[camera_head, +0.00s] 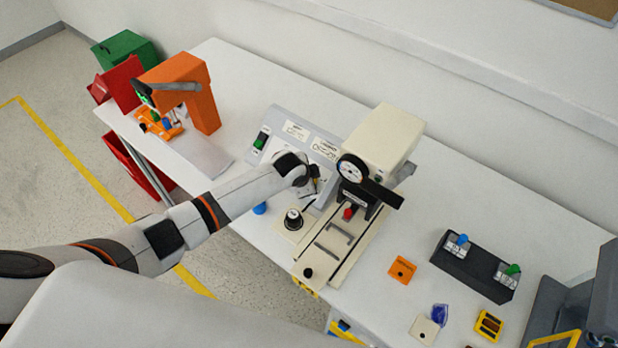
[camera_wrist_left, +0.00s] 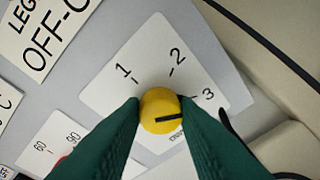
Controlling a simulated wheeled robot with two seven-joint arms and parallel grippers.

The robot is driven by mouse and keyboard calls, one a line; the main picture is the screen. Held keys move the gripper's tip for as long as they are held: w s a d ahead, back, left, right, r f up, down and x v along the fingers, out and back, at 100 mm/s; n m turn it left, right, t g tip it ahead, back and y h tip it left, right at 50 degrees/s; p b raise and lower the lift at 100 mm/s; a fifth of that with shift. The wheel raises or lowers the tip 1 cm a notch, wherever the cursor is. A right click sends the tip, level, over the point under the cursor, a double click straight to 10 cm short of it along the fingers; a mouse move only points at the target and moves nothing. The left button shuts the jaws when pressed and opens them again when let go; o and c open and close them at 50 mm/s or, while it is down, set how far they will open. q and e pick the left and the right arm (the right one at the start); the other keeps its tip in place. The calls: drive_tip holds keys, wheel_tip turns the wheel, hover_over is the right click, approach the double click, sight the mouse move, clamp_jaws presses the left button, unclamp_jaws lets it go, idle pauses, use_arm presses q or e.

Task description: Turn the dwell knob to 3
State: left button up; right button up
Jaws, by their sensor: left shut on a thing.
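The yellow dwell knob (camera_wrist_left: 160,110) sits on a white dial plate (camera_wrist_left: 110,88) marked 1, 2 and 3 in the left wrist view. Its black pointer line points right, slightly below the tick beside the 3. My left gripper (camera_wrist_left: 162,112) is shut on the knob, with a green finger on each side. The right finger covers part of the dial beyond the 3. In the head view my left gripper (camera_head: 312,188) is at the sloped grey control panel (camera_head: 275,120), and my wrist hides the knob. My right gripper is not in view.
A cream machine with a gauge (camera_head: 385,140) stands close right of my left gripper. A black knob (camera_head: 293,218) is in front. An orange press (camera_head: 190,90) stands at the left. Small parts and a black block (camera_head: 470,268) lie at the right.

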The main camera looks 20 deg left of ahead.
use_arm(q)
drive_tip(key=o, duration=1)
drive_tip(key=v, duration=1.2)
drive_tip(key=shift+b, duration=0.3)
drive_tip(key=shift+f, duration=0.1)
